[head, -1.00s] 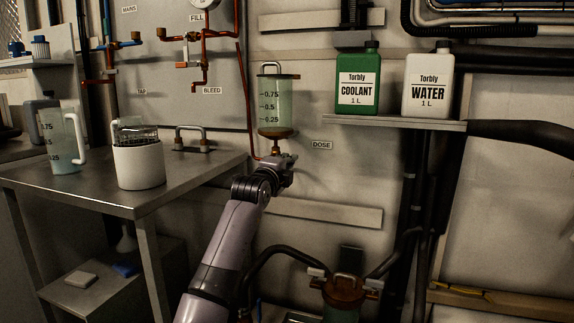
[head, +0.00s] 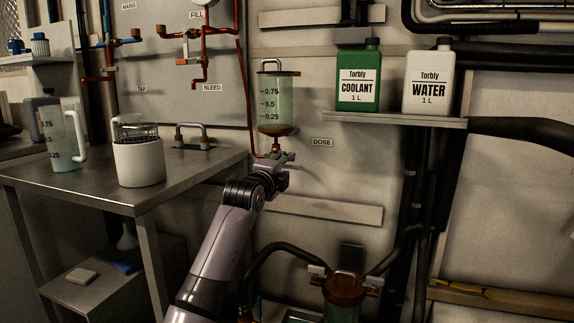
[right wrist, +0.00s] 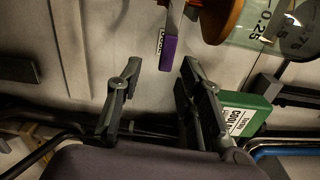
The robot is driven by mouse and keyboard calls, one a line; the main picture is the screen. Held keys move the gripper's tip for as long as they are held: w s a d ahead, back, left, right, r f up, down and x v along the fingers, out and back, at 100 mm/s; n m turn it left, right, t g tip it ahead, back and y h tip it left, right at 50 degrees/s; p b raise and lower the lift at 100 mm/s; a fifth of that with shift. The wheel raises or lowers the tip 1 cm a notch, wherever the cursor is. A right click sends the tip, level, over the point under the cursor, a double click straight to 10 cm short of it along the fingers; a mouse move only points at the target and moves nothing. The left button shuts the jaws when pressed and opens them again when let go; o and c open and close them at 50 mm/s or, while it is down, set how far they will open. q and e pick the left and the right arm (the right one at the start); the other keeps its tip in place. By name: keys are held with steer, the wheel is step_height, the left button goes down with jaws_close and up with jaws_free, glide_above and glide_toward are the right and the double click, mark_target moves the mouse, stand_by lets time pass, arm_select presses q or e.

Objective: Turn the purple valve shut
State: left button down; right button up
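The purple valve (right wrist: 169,50) shows in the right wrist view as a flat purple handle, below the brass-coloured base of the dosing vessel. The clear vessel (head: 277,103) hangs on the wall in the head view, next to the DOSE label (head: 321,142). My right gripper (head: 284,158) is just under the vessel and hides the valve handle there. In the right wrist view my right gripper (right wrist: 161,66) is open and empty. The handle's lower end is in line with the gap between its fingertips, closer to the right finger; contact cannot be told. My left gripper is not in view.
A shelf (head: 395,120) at the right holds a green coolant bottle (head: 358,80) and a white water bottle (head: 428,82). A metal table (head: 95,190) stands at the left. A vessel with black hoses (head: 345,290) is low in front.

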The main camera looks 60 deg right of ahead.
steer(key=v, duration=0.4)
steer(key=shift+s+a, duration=0.1)
steer(key=shift+a, duration=0.1)
stand_by(0.3)
